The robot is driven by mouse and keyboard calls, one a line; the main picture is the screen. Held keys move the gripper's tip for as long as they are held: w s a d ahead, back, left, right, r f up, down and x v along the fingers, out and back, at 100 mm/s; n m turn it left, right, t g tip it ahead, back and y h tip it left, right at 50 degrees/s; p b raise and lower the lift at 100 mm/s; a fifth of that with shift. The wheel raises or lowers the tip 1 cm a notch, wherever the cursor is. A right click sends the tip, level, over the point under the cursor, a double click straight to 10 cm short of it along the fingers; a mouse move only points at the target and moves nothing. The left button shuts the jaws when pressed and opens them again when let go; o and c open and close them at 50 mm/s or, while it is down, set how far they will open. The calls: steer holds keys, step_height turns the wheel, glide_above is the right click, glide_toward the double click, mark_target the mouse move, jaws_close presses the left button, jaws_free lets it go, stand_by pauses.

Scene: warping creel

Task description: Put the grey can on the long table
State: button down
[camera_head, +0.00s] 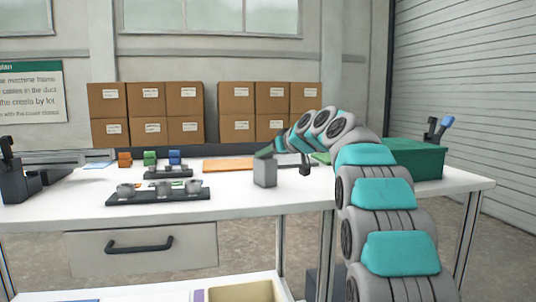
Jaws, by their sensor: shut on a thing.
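The grey can (265,173) is a small, upright, box-shaped grey thing near the middle of the long white table (310,192). My gripper (268,153) reaches in from the right and is shut on the can at its top. The fingers are small here and partly hidden by the wrist. The can's base shows against the white tabletop; I cannot tell whether it touches the top or hangs just above it.
A black tray with grey round parts (158,193) lies left of the can. An orange board (228,165) lies behind it. A green crate (415,160) stands at the right, behind my arm. Cardboard boxes (147,113) stand at the back. Bare tabletop lies around the can.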

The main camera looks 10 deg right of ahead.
steer(key=shift+c, duration=2.2)
jaws_free()
steer(key=shift+f, duration=0.1)
steer(key=shift+r, duration=0.2)
steer(key=v, duration=1.2)
steer(key=shift+b, duration=0.45)
steer(key=shift+d+f, duration=0.1)
